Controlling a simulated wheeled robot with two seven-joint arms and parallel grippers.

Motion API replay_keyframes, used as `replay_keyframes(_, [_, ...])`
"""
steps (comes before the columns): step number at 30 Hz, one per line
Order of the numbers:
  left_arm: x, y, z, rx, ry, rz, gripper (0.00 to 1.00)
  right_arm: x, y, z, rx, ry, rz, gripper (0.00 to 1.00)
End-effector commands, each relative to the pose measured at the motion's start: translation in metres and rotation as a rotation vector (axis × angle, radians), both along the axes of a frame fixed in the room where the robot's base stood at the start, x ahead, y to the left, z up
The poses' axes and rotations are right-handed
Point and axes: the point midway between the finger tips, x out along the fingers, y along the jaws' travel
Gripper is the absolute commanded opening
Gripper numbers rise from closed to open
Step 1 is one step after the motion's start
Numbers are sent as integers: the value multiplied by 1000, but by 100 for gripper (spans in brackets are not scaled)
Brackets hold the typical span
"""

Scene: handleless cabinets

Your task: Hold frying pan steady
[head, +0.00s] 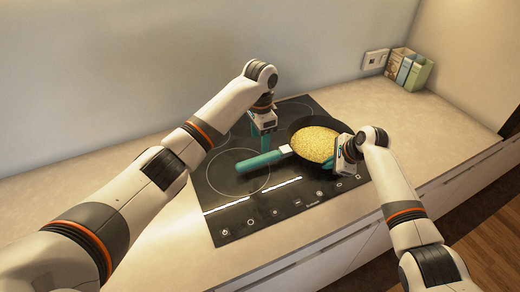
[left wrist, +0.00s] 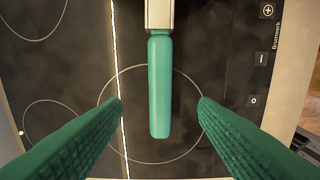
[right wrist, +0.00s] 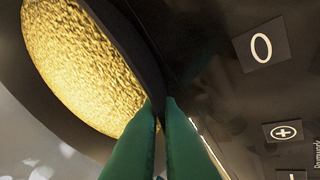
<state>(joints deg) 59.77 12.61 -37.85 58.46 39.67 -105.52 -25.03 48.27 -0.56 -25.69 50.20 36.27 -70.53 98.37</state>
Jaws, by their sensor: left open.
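The black frying pan (head: 293,126) sits on the right part of the hob, with yellow grainy food (head: 315,144) inside. Its teal handle (head: 262,161) points left; the handle (left wrist: 160,95) also shows in the left wrist view. My left gripper (head: 265,146) is above the handle, open, with one green finger on each side and apart from it. My right gripper (head: 330,165) is at the pan's near right rim. In the right wrist view its green fingers (right wrist: 161,103) are close together with the dark pan rim (right wrist: 135,50) between their tips.
The black hob (head: 225,190) has ring markings and touch controls along its front. Several cartons (head: 410,68) stand at the back right by a wall socket (head: 375,59). The pale counter (head: 90,185) is clear on the left.

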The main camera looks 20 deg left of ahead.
Motion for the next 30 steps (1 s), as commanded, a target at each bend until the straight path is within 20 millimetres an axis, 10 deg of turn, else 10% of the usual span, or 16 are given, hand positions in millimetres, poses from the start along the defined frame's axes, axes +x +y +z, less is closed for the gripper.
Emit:
replay_keyframes(9, [0,-1,41,-1,0,-1,54,-1,0,-2,1,5,0,0])
replay_keyframes(30, [0,-1,44,-1,1,-1,54,-1,0,-2,1,5,0,0])
